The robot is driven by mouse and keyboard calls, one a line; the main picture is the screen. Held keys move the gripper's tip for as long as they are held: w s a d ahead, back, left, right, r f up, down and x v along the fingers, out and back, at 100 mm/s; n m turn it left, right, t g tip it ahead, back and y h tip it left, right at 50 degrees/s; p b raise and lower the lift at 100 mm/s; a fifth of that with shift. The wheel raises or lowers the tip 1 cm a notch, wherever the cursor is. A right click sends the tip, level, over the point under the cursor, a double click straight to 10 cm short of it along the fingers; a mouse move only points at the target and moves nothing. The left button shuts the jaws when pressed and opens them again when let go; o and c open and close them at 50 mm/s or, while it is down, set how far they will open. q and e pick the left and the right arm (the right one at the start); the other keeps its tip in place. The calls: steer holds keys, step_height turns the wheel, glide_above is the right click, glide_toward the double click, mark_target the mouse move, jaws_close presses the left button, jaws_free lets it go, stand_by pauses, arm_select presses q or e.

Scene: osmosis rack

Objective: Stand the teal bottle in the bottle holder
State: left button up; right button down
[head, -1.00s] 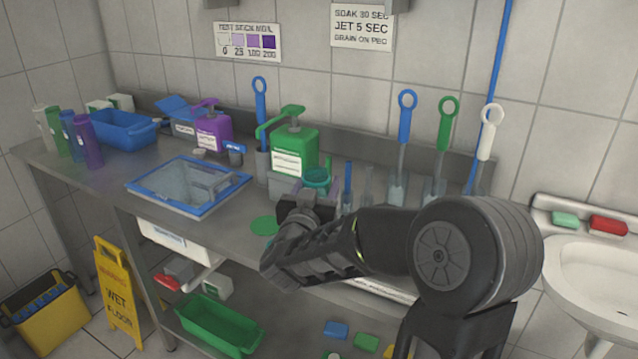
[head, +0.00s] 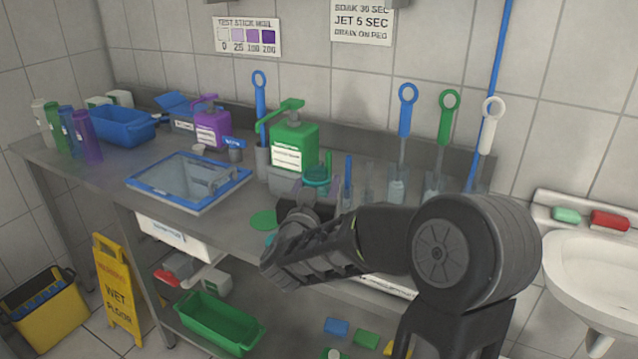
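A teal round-topped object (head: 317,176), perhaps the teal bottle, stands just beyond my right gripper (head: 308,203), in front of the green pump bottle. Its lower part is hidden by the gripper. My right arm reaches in from the lower right across the bench front. The fingertips are hidden, so I cannot tell whether they are open, shut or touching the teal object. A small teal patch (head: 270,239) shows at the left edge of the arm; I cannot tell what it is. I cannot clearly identify the bottle holder. My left gripper is out of view.
A green pump bottle (head: 293,147) and purple pump bottle (head: 213,131) stand at the back. Clear holders with upright brushes (head: 404,120) are to the right. A blue-rimmed basin (head: 188,183), green disc (head: 264,221) and several coloured bottles (head: 88,135) are left.

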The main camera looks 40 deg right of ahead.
steer(key=shift+f, duration=0.15)
steer(key=shift+c, duration=2.3)
jaws_free()
steer(key=shift+o, duration=0.3)
steer(key=o, duration=0.4)
steer(key=shift+a, duration=0.1)
steer(key=b+v, duration=0.2)
steer(key=v, duration=0.8)
steer(key=shift+b, duration=0.3)
